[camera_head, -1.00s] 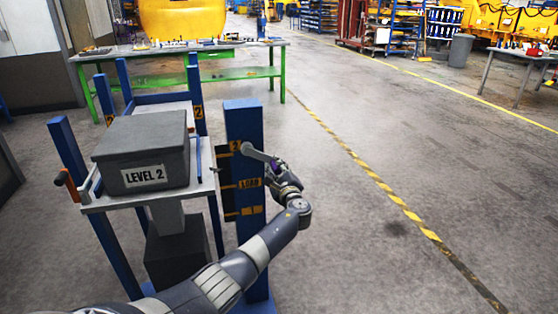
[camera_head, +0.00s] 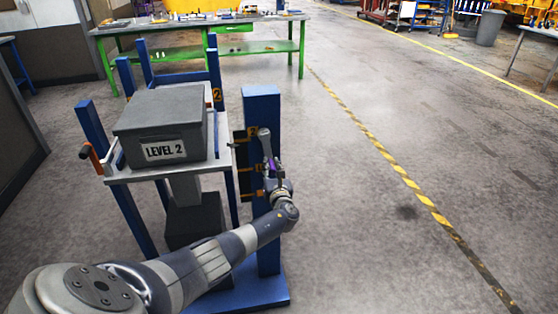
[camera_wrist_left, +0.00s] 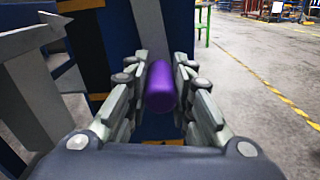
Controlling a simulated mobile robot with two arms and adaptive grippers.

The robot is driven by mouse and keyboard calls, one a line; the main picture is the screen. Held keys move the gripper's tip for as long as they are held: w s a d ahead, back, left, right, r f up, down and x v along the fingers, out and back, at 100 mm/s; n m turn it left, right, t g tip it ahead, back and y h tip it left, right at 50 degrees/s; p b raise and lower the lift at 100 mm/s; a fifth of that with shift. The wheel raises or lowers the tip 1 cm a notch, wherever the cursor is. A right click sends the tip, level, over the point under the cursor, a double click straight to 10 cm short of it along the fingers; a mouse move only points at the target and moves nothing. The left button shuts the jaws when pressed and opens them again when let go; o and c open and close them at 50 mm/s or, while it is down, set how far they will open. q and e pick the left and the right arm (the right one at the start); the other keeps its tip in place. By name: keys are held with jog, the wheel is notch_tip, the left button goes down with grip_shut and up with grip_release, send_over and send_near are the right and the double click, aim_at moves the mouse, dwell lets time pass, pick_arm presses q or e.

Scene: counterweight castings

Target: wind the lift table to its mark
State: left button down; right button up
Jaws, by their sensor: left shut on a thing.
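The lift table (camera_head: 222,165) is a pale grey platform between blue posts. It carries a dark grey box (camera_head: 160,125) labelled LEVEL 2. A blue post (camera_head: 262,105) at its right bears a dark scale strip (camera_head: 241,160) with orange marks; its lettering is partly hidden or too small to read. The grey crank arm (camera_head: 265,143) hangs downward in front of this post. My left gripper (camera_head: 272,172) is shut around the crank's purple handle (camera_wrist_left: 161,88), which shows between the fingers in the left wrist view. A grey pointed piece (camera_wrist_left: 45,32) shows there at upper left. My right gripper is out of view.
A green workbench (camera_head: 205,52) with small items stands behind. Open floor lies to the right, crossed by a yellow-black line (camera_head: 410,184).

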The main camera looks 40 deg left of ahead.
pick_arm(q)
jog(key=s+m, duration=0.1)
jog(key=s+a+m+p, duration=0.1)
jog(key=a+m+p, duration=0.1)
jog(key=shift+s+a+f, duration=0.2)
jog(key=shift+s+f, duration=0.05)
jog(key=shift+s, duration=0.15)
jog(key=shift+s+a+r+p, duration=0.1)
jog(key=shift+s+a+p, duration=0.1)
jog(key=shift+a+p, duration=0.1)
dwell(0.7)
jog(key=c, duration=1.6)
grip_release()
jog(key=shift+o, duration=1.2)
jog(key=shift+s+a+r, duration=0.1)
jog(key=shift+s, duration=0.15)
jog(key=shift+w+d+r, duration=0.1)
jog(key=shift+w+d, duration=0.15)
jog(key=shift+w, duration=0.05)
jog(key=shift+d, duration=0.1)
